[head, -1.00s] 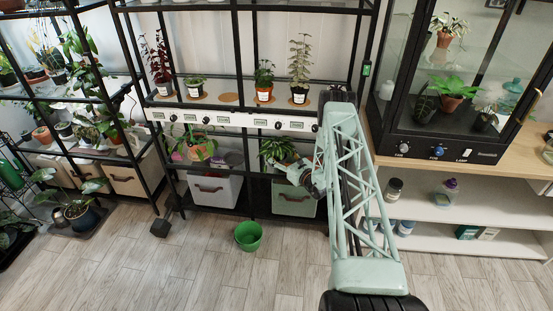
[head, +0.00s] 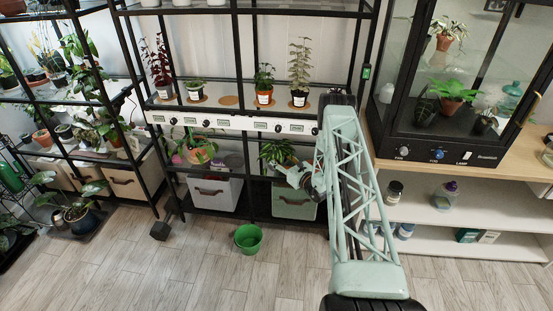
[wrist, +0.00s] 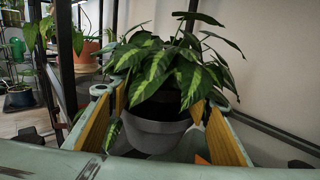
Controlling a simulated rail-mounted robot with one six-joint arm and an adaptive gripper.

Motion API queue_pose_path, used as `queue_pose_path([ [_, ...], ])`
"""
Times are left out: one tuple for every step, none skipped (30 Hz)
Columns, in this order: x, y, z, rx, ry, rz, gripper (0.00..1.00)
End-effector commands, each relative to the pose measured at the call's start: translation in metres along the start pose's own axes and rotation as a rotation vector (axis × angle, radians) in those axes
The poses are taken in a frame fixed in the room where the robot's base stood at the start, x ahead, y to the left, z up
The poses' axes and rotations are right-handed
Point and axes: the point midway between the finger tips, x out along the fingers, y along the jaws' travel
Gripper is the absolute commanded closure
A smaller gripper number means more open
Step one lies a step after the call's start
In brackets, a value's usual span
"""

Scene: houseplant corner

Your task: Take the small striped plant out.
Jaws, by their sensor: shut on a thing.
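The small striped plant (wrist: 160,70) has dark green leaves with pale yellow-green stripes and stands in a grey pot (wrist: 155,135). In the head view the plant (head: 276,152) is on the lower level of the middle rack, above a lidded bin. My gripper (wrist: 155,108) has its yellow-padded fingers on both sides of the pot and is shut on it. The plant looks upright. In the head view my gripper (head: 298,177) reaches in from the right at the rack's front; its fingertips are too small to make out there.
The black rack's posts and shelf with several potted plants (head: 264,84) stand close above. An orange-potted plant (head: 201,152) is to the left on the lower level. A green bucket (head: 248,238) stands on the open floor. A glass cabinet (head: 440,145) is at right.

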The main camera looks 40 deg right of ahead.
Motion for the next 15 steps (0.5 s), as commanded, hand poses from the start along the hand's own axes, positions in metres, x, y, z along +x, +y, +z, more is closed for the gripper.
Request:
queue_pose_path([
  [0.0, 0.0, 0.001, 0.0, 0.0, 0.0, 0.69],
  [0.0, 0.0, 0.002, 0.0, 0.0, 0.0, 0.69],
  [0.0, 0.0, 0.003, 0.0, 0.0, 0.0, 0.69],
  [0.0, 0.0, 0.004, 0.0, 0.0, 0.0, 0.69],
  [0.0, 0.0, 0.006, 0.0, 0.0, 0.0, 0.69],
  [0.0, 0.0, 0.008, 0.0, -0.001, 0.0, 0.69],
  [0.0, 0.0, 0.011, 0.0, -0.001, 0.0, 0.69],
  [0.0, 0.0, 0.013, -0.001, -0.001, 0.0, 0.69],
  [0.001, -0.001, 0.017, -0.001, -0.001, 0.0, 0.69],
  [0.001, -0.001, 0.02, -0.001, -0.002, 0.0, 0.69],
  [0.001, -0.001, 0.024, -0.001, -0.002, 0.0, 0.69],
  [0.001, -0.001, 0.028, -0.001, -0.002, 0.0, 0.69],
  [0.001, -0.001, 0.031, -0.001, -0.001, 0.0, 0.69],
  [0.0, 0.0, 0.035, -0.001, -0.001, 0.0, 0.69],
  [0.0, 0.0, 0.04, -0.001, -0.001, 0.0, 0.69],
])
